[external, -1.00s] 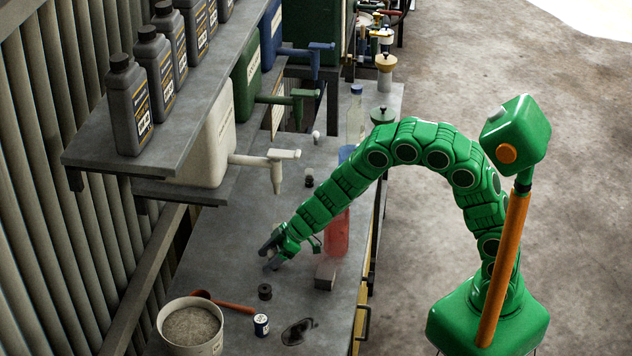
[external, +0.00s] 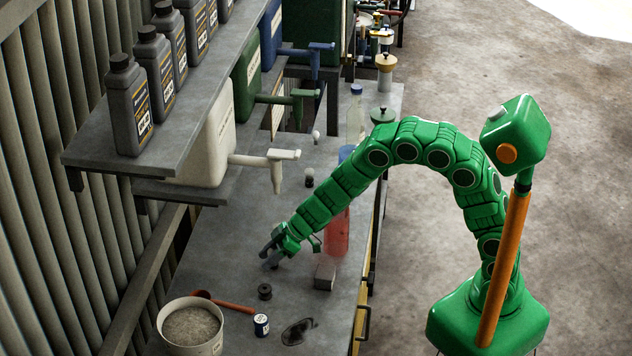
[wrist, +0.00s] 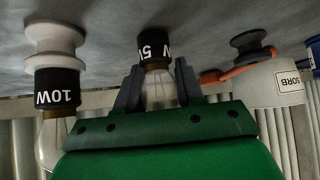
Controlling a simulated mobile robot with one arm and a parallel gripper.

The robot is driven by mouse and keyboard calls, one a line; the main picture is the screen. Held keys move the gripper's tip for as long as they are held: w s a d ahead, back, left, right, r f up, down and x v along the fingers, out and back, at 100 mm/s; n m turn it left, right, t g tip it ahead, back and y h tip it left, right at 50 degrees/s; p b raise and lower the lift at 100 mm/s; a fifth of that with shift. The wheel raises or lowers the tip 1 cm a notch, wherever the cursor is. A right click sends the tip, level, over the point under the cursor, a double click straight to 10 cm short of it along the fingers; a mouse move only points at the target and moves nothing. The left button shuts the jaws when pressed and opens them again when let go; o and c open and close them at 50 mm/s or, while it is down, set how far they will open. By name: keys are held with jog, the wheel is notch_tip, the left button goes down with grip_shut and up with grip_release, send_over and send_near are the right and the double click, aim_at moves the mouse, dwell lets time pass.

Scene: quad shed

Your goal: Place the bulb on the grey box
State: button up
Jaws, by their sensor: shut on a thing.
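My gripper (external: 271,252) is low over the workbench, left of the grey box. In the wrist view my gripper (wrist: 158,85) is shut on a bulb (wrist: 157,88). The bulb has clear glass and a black collar with partly hidden white lettering, with its collar end towards the bench. In the external view the bulb is mostly hidden by the fingers. The grey box (external: 324,276), a small block, lies on the bench to the right of my gripper, apart from it. I cannot make it out in the wrist view.
A second bulb marked 10W (wrist: 56,100) stands on a pale spool-shaped base beside my gripper. A red bottle (external: 337,235) stands behind the box.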

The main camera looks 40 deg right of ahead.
notch_tip(320, 180, up, 17)
jog(key=n+g, duration=0.7)
jog(key=n, duration=0.2)
send_over(323, 274)
notch_tip(323, 274, down, 7)
jog(key=shift+f, duration=2.7)
jog(key=shift+f, duration=0.1)
jog(key=o, duration=1)
jog(key=shift+o, duration=0.2)
